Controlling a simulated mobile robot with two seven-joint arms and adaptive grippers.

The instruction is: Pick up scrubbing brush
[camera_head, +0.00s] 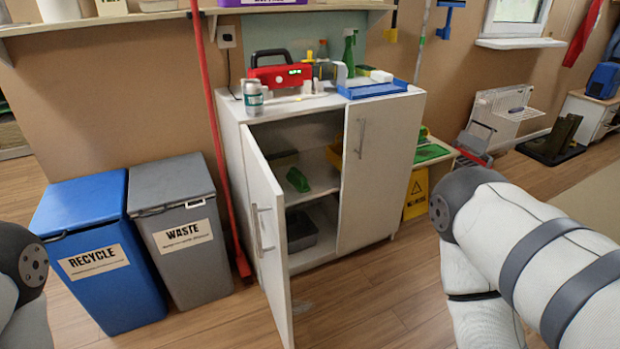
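A small green object with a raised handle-like top, which looks like the scrubbing brush (298,180), sits on the middle shelf inside the white cabinet (365,195). The left cabinet door (266,235) stands swung open toward me, and the right door (378,170) is closed. The brush shows in the gap between the doors. Parts of my two arms show at the lower left and right edges, well apart from the cabinet. Neither of my grippers is in view.
Blue recycle bin (95,250) and grey waste bin (182,225) stand left of the cabinet. A red pole (215,140) leans beside it. A red radio (282,73), can (253,97) and blue tray (372,90) are on top. Floor in front is clear.

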